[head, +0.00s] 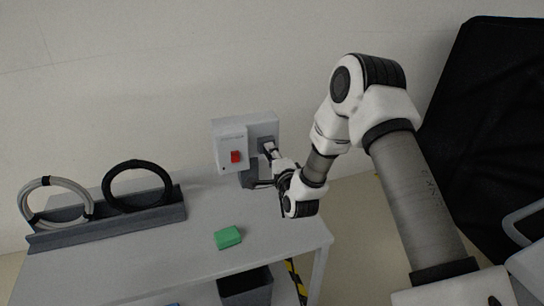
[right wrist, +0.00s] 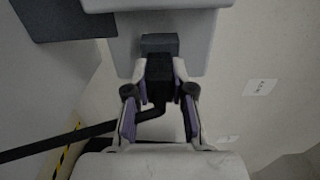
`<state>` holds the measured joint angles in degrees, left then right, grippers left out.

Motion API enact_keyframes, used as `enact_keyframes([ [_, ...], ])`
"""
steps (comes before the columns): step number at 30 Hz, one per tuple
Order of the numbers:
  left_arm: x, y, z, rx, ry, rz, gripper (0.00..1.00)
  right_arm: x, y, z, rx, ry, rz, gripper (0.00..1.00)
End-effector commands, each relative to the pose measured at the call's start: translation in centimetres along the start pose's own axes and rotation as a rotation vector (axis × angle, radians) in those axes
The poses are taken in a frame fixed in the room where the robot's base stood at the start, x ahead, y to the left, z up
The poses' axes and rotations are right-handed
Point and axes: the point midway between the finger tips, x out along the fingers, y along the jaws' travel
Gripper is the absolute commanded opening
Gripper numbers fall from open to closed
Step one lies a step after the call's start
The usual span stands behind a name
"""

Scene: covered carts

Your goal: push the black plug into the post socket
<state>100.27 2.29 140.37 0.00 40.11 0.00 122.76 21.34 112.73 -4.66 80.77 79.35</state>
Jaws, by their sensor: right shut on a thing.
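The black plug (right wrist: 160,75) is between the fingers of my right gripper (right wrist: 160,90), which is shut on it in the right wrist view. Its black cable bends down from it and runs off to the left. The plug's front end meets the dark socket (right wrist: 159,43) on the grey post box; how deep it sits I cannot tell. In the head view the post box (head: 231,136) has a red switch, and the socket (head: 266,142) is on its right part. My right gripper (head: 271,153) reaches it from the right and hides the plug. My left gripper is not in view.
A grey table (head: 140,262) carries the post. A green block (head: 228,237) lies in front of it. A dark rack (head: 110,223) at left holds a grey coil (head: 29,198) and a black coil (head: 112,177). A black cover (head: 490,110) stands at right.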

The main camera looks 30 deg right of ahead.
Motion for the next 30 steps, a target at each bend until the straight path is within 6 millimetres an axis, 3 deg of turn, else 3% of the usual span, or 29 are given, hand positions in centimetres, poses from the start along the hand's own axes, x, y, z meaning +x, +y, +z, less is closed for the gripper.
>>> enact_keyframes([
  [2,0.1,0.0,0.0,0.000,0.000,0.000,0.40,0.2,0.0,0.0,0.000,0.000,-0.001,0.00],
  [3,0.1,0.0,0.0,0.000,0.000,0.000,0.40,0.2,0.0,0.0,0.000,0.000,-0.001,0.30],
  [5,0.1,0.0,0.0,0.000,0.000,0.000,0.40,0.2,-0.1,0.0,0.000,0.000,-0.001,0.51],
  [17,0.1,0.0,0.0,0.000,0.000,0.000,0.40,-0.5,0.0,0.0,0.000,0.000,0.001,0.52],
  [20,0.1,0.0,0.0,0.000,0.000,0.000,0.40,-2.1,0.1,0.0,0.000,0.000,0.002,0.52],
  [30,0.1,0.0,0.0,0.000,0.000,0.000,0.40,-10.2,0.1,0.0,0.000,-0.001,0.002,0.52],
])
